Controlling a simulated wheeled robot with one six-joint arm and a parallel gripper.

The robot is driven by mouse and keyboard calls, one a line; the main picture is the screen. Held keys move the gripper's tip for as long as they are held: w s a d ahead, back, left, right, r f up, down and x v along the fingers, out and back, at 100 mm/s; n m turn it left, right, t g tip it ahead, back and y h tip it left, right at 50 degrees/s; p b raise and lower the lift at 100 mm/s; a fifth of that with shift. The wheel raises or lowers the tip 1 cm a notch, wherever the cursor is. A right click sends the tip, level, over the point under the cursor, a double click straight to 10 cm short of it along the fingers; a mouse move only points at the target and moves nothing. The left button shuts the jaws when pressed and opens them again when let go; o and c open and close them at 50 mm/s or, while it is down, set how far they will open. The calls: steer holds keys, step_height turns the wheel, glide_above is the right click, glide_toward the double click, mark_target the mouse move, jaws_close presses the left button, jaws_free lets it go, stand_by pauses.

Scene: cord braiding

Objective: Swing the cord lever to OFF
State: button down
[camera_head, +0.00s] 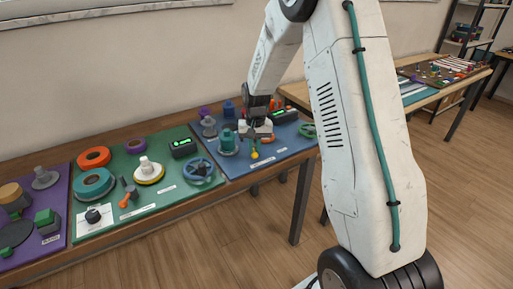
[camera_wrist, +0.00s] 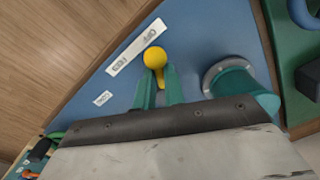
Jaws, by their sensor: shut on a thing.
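The cord lever has a yellow ball knob (camera_wrist: 155,57) and stands on a blue board (camera_wrist: 190,30). In the head view its knob (camera_head: 254,155) shows just below my gripper (camera_head: 256,141). In the wrist view the teal fingers of my gripper (camera_wrist: 157,76) are shut on the lever, one on each side below the knob. A white label (camera_wrist: 136,47) beside the knob reads OFF and FEED, upside down here. The knob is beside the label, slightly nearer the OFF word. The lever's shaft and pivot are mostly hidden by the fingers. A small label (camera_wrist: 103,98) seems to read CORD.
A teal cylinder on a grey flange (camera_wrist: 236,82) stands close to the right of my fingers in the wrist view. The green board (camera_head: 133,207) to the left holds a blue handwheel (camera_head: 199,170) and other parts.

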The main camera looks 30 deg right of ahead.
mark_target(254, 152)
steer(key=shift+s+a+f+m, duration=0.15)
steer(key=shift+s+a+m, duration=0.1)
steer(key=shift+m, duration=0.25)
steer(key=shift+a, duration=0.1)
steer(key=c, duration=1.4)
jaws_free()
steer(key=shift+a, duration=0.1)
steer(key=shift+w, duration=0.1)
steer(key=shift+r, duration=0.2)
steer(key=shift+d+r, duration=0.2)
steer(key=shift+r, duration=0.15)
step_height(254, 152, up, 7)
steer(key=shift+f, duration=0.1)
